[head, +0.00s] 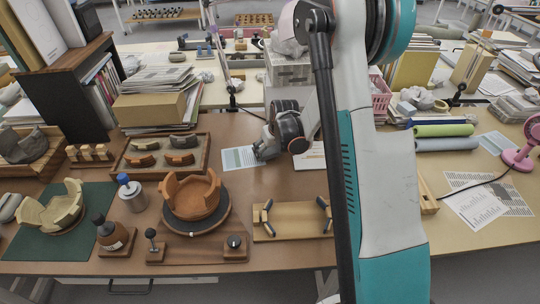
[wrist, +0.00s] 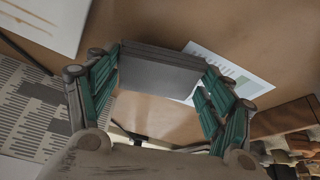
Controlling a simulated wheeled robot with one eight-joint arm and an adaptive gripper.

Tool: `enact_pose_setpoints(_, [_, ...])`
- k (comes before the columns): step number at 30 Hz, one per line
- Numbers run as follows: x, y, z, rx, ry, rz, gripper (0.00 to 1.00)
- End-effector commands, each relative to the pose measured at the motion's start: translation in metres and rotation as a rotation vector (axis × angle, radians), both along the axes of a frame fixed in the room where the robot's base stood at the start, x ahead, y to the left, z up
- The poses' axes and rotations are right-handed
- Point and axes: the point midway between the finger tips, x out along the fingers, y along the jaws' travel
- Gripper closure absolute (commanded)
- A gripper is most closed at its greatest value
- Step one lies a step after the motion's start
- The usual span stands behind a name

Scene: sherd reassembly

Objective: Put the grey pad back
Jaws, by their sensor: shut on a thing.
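The grey pad (wrist: 158,73), a flat grey slab with layered edges, is between the two green-linked fingers of my gripper (wrist: 163,66) in the wrist view. The fingers are shut on its two ends. In the head view my gripper (head: 266,146) is over the back middle of the brown table, beside a printed sheet (head: 238,158). The pad is hard to make out there. Whether it touches the table I cannot tell.
A terracotta sherd bowl (head: 192,194) stands on a dark turntable at front middle. A wooden stand (head: 291,221) with small dark uprights is right of it. A tray (head: 133,170) of sherds lies left. My arm hides part of the table at right.

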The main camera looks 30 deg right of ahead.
Motion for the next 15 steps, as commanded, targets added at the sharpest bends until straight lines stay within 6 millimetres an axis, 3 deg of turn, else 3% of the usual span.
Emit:
enact_pose_setpoints(3, [0.0003, 0.0, -0.0162, 0.0, 0.0, 0.0, 0.48])
enact_pose_setpoints(14, [0.0001, 0.0, -0.0188, 0.0, 0.0, 0.0, 0.48])
enact_pose_setpoints(15, [0.0001, 0.0, -0.0186, 0.0, 0.0, 0.0, 0.21])
